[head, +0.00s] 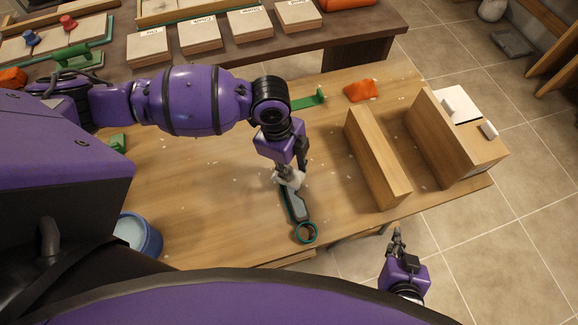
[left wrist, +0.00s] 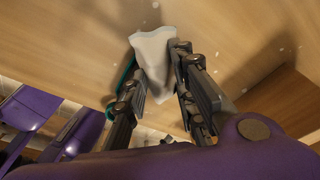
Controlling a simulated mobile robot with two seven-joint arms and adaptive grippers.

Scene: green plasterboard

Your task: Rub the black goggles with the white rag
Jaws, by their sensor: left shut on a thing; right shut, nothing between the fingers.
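The white rag (head: 291,179) hangs from my left gripper (head: 294,170), whose fingers are shut on it. In the left wrist view the crumpled rag (left wrist: 154,60) sticks out beyond the fingertips. A dark grey item with teal edging and a ring-shaped end (head: 297,208) lies on the table just below the rag; it may be the goggles, but I cannot tell for certain. The rag is at its upper end; whether they touch is unclear. My right gripper (head: 397,238) is shut and empty, off the table's front edge.
Wooden uprights (head: 378,155) and a wooden box (head: 450,140) stand on the right of the table (head: 215,190). An orange cloth-like thing (head: 361,90) and a green holder (head: 309,101) lie behind. A blue bucket (head: 149,240) is front left. Small white bits dot the tabletop.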

